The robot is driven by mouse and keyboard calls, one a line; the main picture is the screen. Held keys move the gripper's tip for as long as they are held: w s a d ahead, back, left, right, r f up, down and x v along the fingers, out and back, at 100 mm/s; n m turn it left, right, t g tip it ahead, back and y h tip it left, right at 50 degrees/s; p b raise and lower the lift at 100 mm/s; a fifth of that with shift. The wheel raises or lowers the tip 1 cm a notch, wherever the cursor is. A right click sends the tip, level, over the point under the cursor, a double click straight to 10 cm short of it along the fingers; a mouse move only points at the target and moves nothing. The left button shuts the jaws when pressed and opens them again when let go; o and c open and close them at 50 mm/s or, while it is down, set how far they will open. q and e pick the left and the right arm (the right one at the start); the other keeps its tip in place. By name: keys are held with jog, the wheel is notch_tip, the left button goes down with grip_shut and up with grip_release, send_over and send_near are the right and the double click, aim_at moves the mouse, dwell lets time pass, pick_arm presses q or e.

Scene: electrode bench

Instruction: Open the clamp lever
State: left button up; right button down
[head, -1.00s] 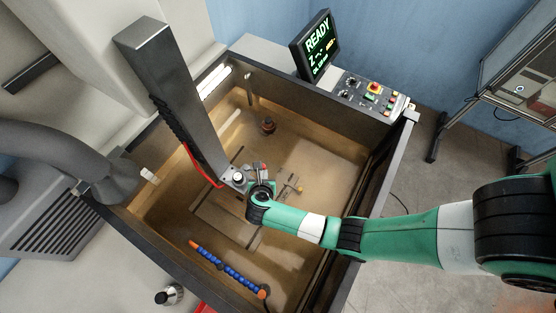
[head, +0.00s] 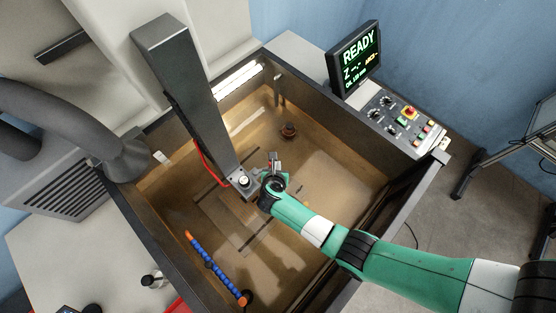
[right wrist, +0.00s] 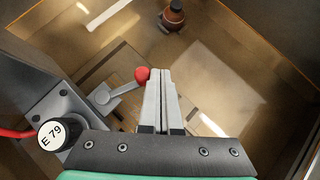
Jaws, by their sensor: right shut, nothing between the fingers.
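The clamp lever (right wrist: 118,91) is a short grey arm with a red ball knob (right wrist: 142,74), left of my fingers in the right wrist view. It sticks out to the right from the grey clamp block (right wrist: 63,106) at the foot of the column. My right gripper (right wrist: 162,76) is shut and empty. Its fingertips are just right of the red knob; I cannot tell whether they touch it. In the head view the right gripper (head: 277,158) is beside the column's foot, and the lever is mostly hidden there. My left gripper is not in view.
A round cap marked "E 79" (right wrist: 52,134) sits by the clamp block. The grey column (head: 190,95) slants down into the tank (head: 330,130). A blue segmented hose (head: 214,268) and a red-brown fitting (head: 289,130) are inside. The monitor (head: 354,62) reads READY.

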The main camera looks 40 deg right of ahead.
jog(key=shift+w+d, duration=0.35)
jog(key=shift+w, duration=0.1)
jog(key=shift+w+d, duration=0.1)
jog(key=shift+w, duration=0.1)
dwell(0.5)
jog(key=s+d+r+p, duration=0.2)
jog(key=s+r+p, duration=0.3)
jog(key=s, duration=0.6)
notch_tip(320, 180, up, 2)
jog(key=shift+r, duration=0.1)
jog(key=shift+d, duration=0.15)
